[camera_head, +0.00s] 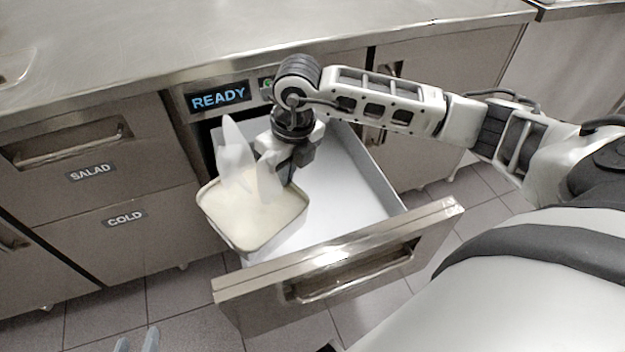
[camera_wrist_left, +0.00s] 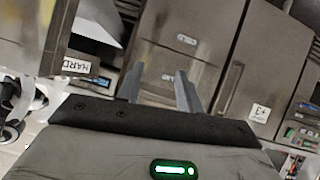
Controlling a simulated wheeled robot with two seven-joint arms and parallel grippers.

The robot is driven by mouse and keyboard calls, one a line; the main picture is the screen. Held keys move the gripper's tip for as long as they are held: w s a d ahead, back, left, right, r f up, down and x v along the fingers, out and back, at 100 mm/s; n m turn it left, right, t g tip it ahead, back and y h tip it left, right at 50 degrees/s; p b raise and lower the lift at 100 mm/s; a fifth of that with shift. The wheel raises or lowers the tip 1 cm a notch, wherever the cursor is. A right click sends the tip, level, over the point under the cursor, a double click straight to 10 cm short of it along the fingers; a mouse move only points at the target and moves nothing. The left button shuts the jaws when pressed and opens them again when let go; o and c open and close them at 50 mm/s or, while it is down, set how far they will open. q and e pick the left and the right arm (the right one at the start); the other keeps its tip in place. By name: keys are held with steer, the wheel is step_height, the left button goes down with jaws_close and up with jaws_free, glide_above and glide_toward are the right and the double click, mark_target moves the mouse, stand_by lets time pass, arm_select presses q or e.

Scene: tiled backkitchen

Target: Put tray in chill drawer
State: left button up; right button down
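A cream, rounded rectangular tray (camera_head: 250,215) is at the left side of the open drawer in the head view. It overlaps the drawer's left wall in the picture; I cannot tell whether it touches the drawer. Pale, translucent pointed shapes (camera_head: 235,155) rise over its back part. My right gripper (camera_head: 287,172) is at the tray's back right rim and appears shut on it, its fingertips partly hidden. The chill drawer (camera_head: 345,205) is pulled out, with a white interior. My left gripper (camera_head: 137,344) is empty at the bottom edge, fingers apart; they also show in the left wrist view (camera_wrist_left: 158,92).
A READY display (camera_head: 220,97) is above the open drawer. Closed drawers labelled SALAD (camera_head: 90,172) and COLD (camera_head: 125,218) are to the left. The steel counter (camera_head: 200,40) overhangs behind. The drawer's right part is bare; its front panel (camera_head: 340,260) stands out over the tiled floor.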

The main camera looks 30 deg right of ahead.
step_height(320, 180, down, 4)
steer(key=b, duration=0.1)
arm_select(q)
steer(key=shift+s+d+f+b, duration=0.1)
steer(key=shift+s+f+b, duration=0.15)
steer(key=shift+f+b, duration=0.3)
arm_select(e)
glide_above(338, 208)
steer(key=shift+f, duration=6.4)
steer(key=shift+f, duration=0.15)
steer(key=c, duration=1.7)
jaws_free()
